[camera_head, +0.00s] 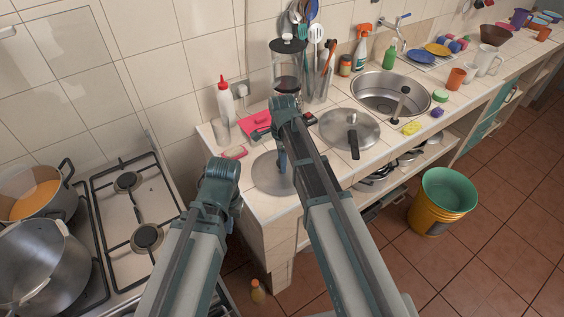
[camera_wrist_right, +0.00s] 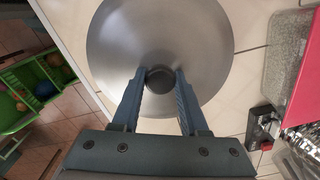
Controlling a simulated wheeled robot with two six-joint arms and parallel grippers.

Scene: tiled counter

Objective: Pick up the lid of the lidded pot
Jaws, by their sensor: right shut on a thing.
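A round grey metal lid (camera_head: 262,182) lies over the left end of the tiled counter. In the right wrist view the lid (camera_wrist_right: 205,45) is a wide disc with a short dark knob (camera_wrist_right: 160,78) at its middle. My right gripper (camera_wrist_right: 161,73) is shut on the knob, one blue finger on each side; it also shows in the head view (camera_head: 283,163), over the lid. I cannot tell whether a pot is under the lid. My left arm comes in from the left, and its fingers are hidden.
A lidded pan (camera_head: 335,125) stands to the right of the lid, before the sink (camera_head: 390,93). A pink item (camera_head: 256,124) and a red-capped bottle (camera_head: 225,98) are behind. The stove (camera_head: 140,215) with pots is left. A yellow-green bucket (camera_head: 443,200) stands on the floor.

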